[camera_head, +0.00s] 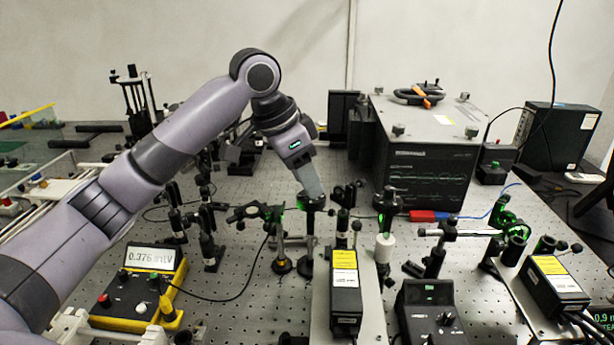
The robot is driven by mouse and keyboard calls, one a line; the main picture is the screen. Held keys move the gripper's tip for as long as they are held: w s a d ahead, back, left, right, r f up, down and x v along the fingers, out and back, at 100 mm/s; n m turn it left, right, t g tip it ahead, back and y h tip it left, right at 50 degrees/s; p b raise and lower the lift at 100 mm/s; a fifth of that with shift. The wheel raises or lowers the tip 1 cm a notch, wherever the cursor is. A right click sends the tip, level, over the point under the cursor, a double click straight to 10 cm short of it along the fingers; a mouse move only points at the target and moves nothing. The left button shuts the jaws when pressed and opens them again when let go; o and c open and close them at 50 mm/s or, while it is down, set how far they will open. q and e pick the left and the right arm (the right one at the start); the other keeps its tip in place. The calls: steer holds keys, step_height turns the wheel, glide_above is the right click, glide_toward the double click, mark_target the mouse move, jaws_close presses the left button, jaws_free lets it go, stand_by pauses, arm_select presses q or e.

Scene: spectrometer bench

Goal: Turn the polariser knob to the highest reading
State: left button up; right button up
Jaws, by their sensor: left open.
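My left arm reaches in from the left, and my left gripper (313,194) points down over the bench, open. Its fingertips are at the top of a dark round knob-like mount (312,204) on a post, which appears to be the polariser knob. The fingers hide part of it, and I cannot tell whether they touch it. A yellow meter (135,290) at the lower left has a lit display (150,257) that seems to read 0.376 mV. My right gripper is not in view.
Optical posts stand close on both sides, including a green-lit mount (266,212) and a white cylinder (385,247). Yellow-labelled black boxes (345,300) (553,288) stand in front. A large dark housing (425,160) stands behind. A cable crosses the perforated bench (225,325).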

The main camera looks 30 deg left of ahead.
arm_select(q)
steer(key=shift+w+d+f, duration=0.1)
steer(key=shift+f, duration=0.25)
jaws_close()
steer(key=shift+m, duration=0.3)
steer(key=m, duration=0.2)
steer(key=m+g+h, duration=0.1)
steer(key=m, duration=0.1)
steer(key=m+g, duration=0.1)
steer(key=m, duration=0.1)
steer(key=shift+w+r+h, duration=0.1)
steer(key=shift+w+h, duration=0.15)
steer(key=shift+h, duration=0.05)
steer(key=m+g, duration=0.1)
steer(key=m, duration=0.3)
steer(key=m+g, duration=0.1)
steer(key=m, duration=0.1)
steer(key=shift+w+a+m+g, duration=0.2)
steer(key=shift+w+m+g, duration=0.1)
steer(key=shift+m, duration=0.1)
jaws_free()
steer(key=shift+s, duration=0.1)
